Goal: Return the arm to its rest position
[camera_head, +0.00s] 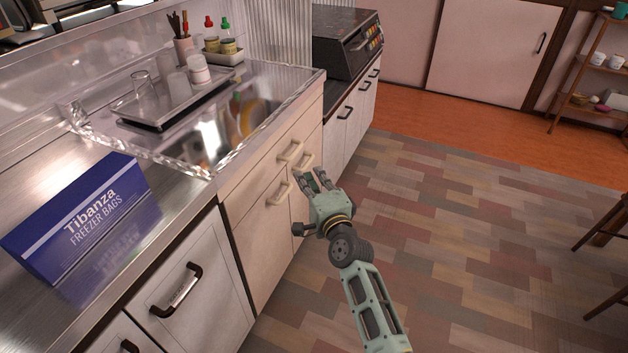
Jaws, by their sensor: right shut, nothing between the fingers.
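My right arm (372,305) stretches in from the bottom of the view. My left gripper is not in view.
A blue freezer bag box (78,222) stands on the steel counter at left. A dark oven (345,45) stands on the far counter. Stools stand at right. The tiled floor (455,240) is clear.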

